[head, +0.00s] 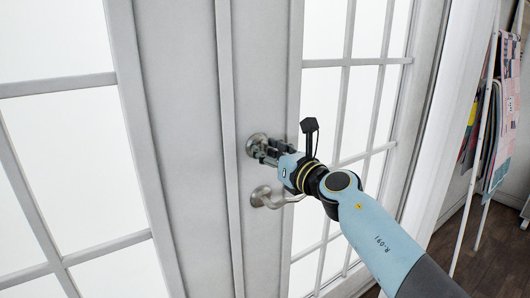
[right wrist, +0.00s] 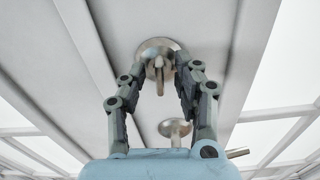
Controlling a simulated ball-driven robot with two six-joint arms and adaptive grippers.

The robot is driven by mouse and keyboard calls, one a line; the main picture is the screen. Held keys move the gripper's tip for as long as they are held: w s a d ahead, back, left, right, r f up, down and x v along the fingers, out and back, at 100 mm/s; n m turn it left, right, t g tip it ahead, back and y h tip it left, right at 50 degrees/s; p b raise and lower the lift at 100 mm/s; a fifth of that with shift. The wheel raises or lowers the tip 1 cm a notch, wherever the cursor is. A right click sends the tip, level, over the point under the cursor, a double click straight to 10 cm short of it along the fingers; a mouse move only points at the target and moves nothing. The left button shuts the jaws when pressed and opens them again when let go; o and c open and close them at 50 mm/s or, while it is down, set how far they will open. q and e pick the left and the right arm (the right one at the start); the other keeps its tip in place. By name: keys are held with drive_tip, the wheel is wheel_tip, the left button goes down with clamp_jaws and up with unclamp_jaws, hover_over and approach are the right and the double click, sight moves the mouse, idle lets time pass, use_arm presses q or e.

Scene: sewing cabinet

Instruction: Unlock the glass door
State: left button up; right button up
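The white glass door (head: 180,120) fills the head view, with large frosted panes on both sides of its middle stile. A round metal lock with a thumb-turn (head: 254,142) sits on the stile above a lever handle (head: 262,196). In the right wrist view the thumb-turn (right wrist: 159,78) hangs downward from its round plate, and the handle (right wrist: 174,128) shows below it. My right gripper (head: 268,153) is at the lock. Its two fingers (right wrist: 158,66) are apart, one on each side of the thumb-turn, with gaps visible. My left gripper is not in view.
A rack with hanging printed sheets (head: 497,120) stands at the far right over a dark wooden floor (head: 490,262). The lever handle lies close below my right gripper and wrist. The door face to the left of the lock is clear.

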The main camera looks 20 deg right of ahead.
drive_tip(key=shift+w+a, duration=0.15)
drive_tip(key=shift+w, duration=0.4)
drive_tip(key=shift+c, duration=0.2)
clamp_jaws()
